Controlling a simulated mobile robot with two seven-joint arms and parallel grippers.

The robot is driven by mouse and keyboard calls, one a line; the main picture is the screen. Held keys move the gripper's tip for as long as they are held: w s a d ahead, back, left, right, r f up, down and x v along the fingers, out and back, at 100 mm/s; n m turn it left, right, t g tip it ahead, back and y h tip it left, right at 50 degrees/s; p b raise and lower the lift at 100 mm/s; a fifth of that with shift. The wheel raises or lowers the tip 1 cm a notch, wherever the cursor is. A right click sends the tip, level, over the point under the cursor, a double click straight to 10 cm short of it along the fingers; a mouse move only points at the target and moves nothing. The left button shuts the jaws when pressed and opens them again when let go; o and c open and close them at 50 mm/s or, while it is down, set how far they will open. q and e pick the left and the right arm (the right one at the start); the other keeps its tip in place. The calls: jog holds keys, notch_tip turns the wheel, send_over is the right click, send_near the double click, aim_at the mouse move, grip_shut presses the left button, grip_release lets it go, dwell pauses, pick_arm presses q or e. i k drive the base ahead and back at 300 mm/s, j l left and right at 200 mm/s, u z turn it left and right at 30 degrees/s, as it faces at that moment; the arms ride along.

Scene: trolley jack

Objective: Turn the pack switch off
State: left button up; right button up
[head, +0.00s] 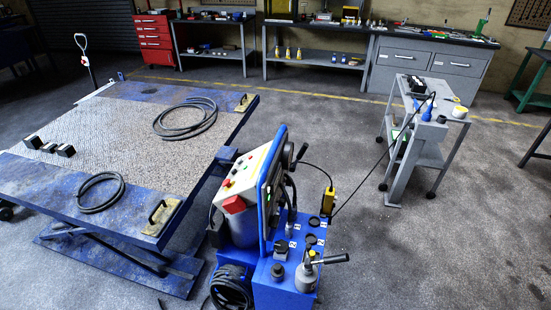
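The blue hydraulic power pack (268,296) stands on the floor at the lower middle of the head view. Its pale, tilted control panel (246,178) faces left and carries several small buttons. A small red button (227,183) shows near the panel's left edge, and a larger red part (234,204) sits at its lower corner. I cannot tell which of these is the pack switch, nor its position. Neither of my grippers is in view.
A blue lift table (110,150) with coiled hoses stands at left. A yellow box (328,202) on a cable stands at the pack's back right. A grey trolley (430,153) is at right. Workbenches line the back wall. The floor at lower right is clear.

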aim_at(274, 219)
jog(key=k, duration=0.55)
jog(key=i+l, duration=0.1)
jog(key=i, duration=1.4)
jog(key=i+l+u, duration=0.1)
jog(key=i, duration=0.6)
